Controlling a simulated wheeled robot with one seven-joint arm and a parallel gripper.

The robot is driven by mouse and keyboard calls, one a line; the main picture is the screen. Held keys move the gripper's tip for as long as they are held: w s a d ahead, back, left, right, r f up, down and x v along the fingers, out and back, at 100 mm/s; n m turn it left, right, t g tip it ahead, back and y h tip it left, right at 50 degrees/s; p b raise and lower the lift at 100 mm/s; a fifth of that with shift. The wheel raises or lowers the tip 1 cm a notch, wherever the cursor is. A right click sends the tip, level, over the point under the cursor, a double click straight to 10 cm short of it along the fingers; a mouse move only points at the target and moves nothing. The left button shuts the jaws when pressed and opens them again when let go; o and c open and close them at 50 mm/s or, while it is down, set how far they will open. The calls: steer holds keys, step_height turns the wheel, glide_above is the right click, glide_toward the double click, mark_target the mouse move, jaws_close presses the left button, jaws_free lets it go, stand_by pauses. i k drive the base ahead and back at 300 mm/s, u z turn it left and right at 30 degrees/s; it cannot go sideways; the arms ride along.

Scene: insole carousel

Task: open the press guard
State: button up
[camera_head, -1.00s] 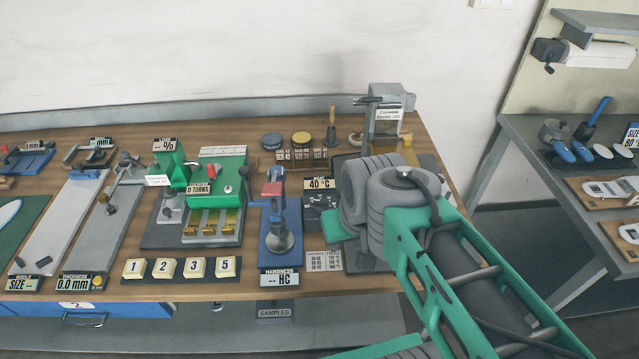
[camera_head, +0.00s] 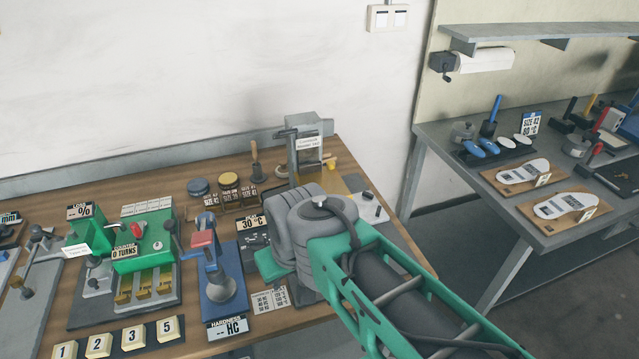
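A grey upright machine (camera_head: 303,128) with a white label stands at the back right corner of the bench. It looks like the press, but I cannot make out its guard or whether that is open. My arm's grey joint and green link cover the area in front of its base.
A box with a °C display (camera_head: 254,229) stands left of my arm. Left of it are a blue hardness tester (camera_head: 222,290) and a green machine (camera_head: 143,245). A second table (camera_head: 455,150) with insole boards stands right, across a floor gap.

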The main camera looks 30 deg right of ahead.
mark_target(329, 180)
steer(key=z, duration=0.95)
steer(key=k, duration=0.95)
steer(key=u, duration=1.65)
steer(key=i, duration=0.5)
